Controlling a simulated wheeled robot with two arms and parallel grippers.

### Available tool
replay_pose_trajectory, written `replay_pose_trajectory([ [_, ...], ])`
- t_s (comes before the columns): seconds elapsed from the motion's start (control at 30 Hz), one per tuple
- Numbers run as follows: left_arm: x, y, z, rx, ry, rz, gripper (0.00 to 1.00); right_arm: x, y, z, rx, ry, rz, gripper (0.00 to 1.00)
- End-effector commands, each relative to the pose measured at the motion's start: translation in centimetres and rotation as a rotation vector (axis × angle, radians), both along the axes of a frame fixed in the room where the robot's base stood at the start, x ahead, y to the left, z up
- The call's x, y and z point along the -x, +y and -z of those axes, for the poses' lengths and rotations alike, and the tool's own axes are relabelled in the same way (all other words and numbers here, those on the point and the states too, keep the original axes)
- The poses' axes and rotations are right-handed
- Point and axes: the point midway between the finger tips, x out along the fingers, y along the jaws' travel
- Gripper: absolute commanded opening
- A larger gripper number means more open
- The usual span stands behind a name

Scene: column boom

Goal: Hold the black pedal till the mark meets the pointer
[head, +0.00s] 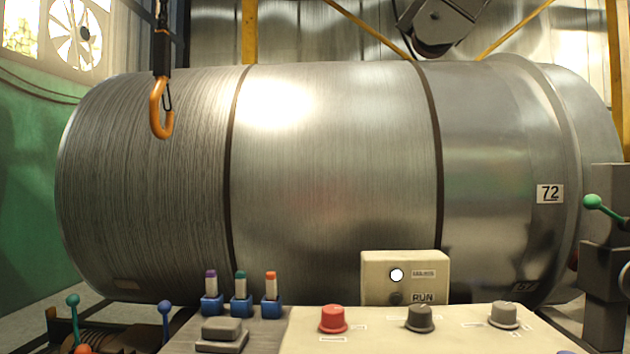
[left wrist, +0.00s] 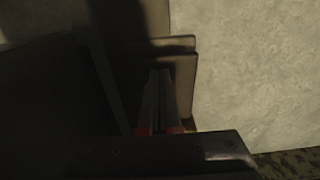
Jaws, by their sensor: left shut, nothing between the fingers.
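In the left wrist view my left gripper (left wrist: 160,75) is shut and empty, its narrow fingers pointing at a dark plate (left wrist: 184,62), which may be the black pedal. The view is dark, so I cannot tell whether the fingertips touch it. In the head view a large ribbed metal drum (head: 335,170) fills the middle. I cannot make out a pointer. Neither gripper shows in the head view.
A console in front has a red knob (head: 333,319), grey knobs (head: 421,318), a grey block (head: 222,330) and a RUN box (head: 404,277) with a white lamp. An orange hook (head: 160,108) hangs at upper left. Green-knobbed levers (head: 592,202) stand at the sides.

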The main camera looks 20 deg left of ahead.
Motion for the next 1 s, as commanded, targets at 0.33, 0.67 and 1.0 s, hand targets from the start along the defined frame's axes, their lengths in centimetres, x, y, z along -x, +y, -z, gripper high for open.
replay_pose_trajectory([
  [0.33,0.0,0.1,-3.0,-0.001,-0.001,-0.001,0.0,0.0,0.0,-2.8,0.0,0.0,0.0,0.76],
  [0.67,0.0,0.1,-4.9,-0.002,0.0,-0.001,0.0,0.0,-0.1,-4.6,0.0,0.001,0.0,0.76],
  [1.0,0.0,0.1,-4.8,-0.002,-0.001,0.0,0.0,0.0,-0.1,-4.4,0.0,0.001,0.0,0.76],
])
